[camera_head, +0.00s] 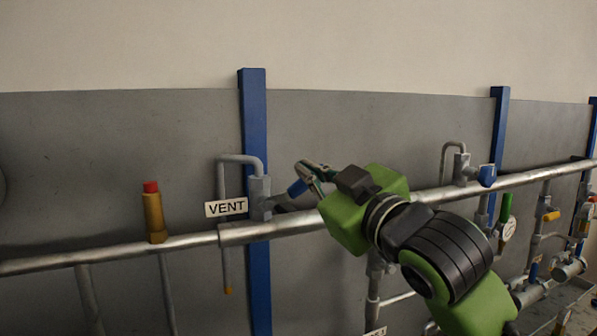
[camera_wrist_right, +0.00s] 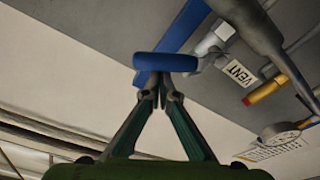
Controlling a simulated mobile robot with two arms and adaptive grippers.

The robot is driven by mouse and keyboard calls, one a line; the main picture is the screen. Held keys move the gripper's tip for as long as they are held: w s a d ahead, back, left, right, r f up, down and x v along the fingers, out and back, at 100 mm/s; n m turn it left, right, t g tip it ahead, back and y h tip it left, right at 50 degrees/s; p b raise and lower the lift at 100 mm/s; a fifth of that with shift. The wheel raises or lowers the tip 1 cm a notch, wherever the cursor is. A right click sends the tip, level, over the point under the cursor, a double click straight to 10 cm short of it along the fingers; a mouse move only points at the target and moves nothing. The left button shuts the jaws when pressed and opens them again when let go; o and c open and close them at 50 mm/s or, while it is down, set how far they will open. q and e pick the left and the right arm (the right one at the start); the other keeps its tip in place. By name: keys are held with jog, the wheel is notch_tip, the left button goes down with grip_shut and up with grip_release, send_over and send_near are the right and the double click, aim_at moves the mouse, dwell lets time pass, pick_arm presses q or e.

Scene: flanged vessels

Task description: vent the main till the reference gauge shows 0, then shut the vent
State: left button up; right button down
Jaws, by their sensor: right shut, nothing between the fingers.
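The vent valve (camera_head: 260,197) is a grey body on the main pipe (camera_head: 190,240), with a bent outlet pipe and a white VENT sign (camera_head: 226,207). Its lever ends in a blue grip (camera_head: 297,188) that points right, roughly along the main. My right gripper (camera_head: 308,172) is shut and empty right at the blue grip. In the right wrist view the blue grip (camera_wrist_right: 165,62) lies across just beyond the shut fingertips (camera_wrist_right: 160,88); I cannot tell whether they touch. A white-faced gauge (camera_head: 509,229) hangs at the right; its reading is too small to tell. My left gripper is out of view.
A brass fitting with a red cap (camera_head: 153,212) stands on the main at the left. A blue post (camera_head: 254,125) rises behind the vent. Another blue-handled valve (camera_head: 487,175) and several small valves crowd the right. Free room lies above the main.

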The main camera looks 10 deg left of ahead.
jog(key=shift+w+d+f+m+t+h+b, duration=0.25)
jog(key=shift+f+m, duration=0.4)
jog(key=shift+m, duration=0.55)
jog(key=shift+w+d+f+m+t+h+b, duration=0.15)
jog(key=shift+d+f+m, duration=0.4)
jog(key=shift+m, duration=0.65)
jog(key=shift+w+d+f+m+t+h+b, duration=0.1)
jog(key=shift+w+d+f+m, duration=0.1)
jog(key=shift+f+m, duration=0.8)
jog(key=shift+r, duration=0.2)
